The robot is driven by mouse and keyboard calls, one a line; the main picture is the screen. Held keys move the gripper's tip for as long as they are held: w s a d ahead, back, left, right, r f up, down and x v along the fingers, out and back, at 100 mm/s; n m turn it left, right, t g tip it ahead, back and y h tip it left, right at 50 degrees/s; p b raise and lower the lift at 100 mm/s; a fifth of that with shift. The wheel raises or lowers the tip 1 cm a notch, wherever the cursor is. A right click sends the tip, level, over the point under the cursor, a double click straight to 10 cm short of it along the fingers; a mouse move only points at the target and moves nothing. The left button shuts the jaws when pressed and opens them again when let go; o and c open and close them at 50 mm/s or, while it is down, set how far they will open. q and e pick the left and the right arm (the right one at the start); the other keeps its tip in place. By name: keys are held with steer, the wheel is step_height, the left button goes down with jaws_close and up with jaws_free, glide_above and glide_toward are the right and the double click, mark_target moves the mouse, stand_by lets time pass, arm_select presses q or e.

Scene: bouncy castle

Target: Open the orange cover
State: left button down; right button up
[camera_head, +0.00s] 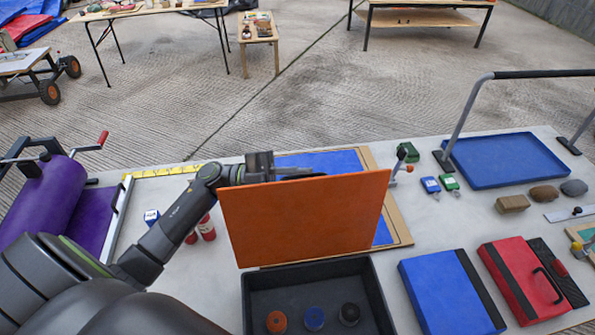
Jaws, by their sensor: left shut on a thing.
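The orange cover (305,218) stands steeply tilted, broad face towards me, at the far side of a black open box (262,291). An orange, a blue and a dark round piece show inside the box. My left arm reaches in from the left, and my left gripper (292,174) is at the cover's top edge, shut on it. The fingertips are partly hidden behind the cover. My right gripper is not in view.
A blue panel in a wooden frame (404,231) lies behind the cover. A purple roll (50,200) stands left; red cylinders (207,228) stand near my arm. Blue (448,292) and red (515,285) cases and a blue tray (500,160) lie right.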

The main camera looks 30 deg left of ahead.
arm_select(q)
steer(key=c, duration=1.5)
jaws_free()
steer(key=shift+a+f, duration=0.15)
steer(key=shift+a, duration=0.15)
steer(key=b+v, duration=0.6)
steer(key=v, duration=1.1)
steer(key=shift+b, duration=0.4)
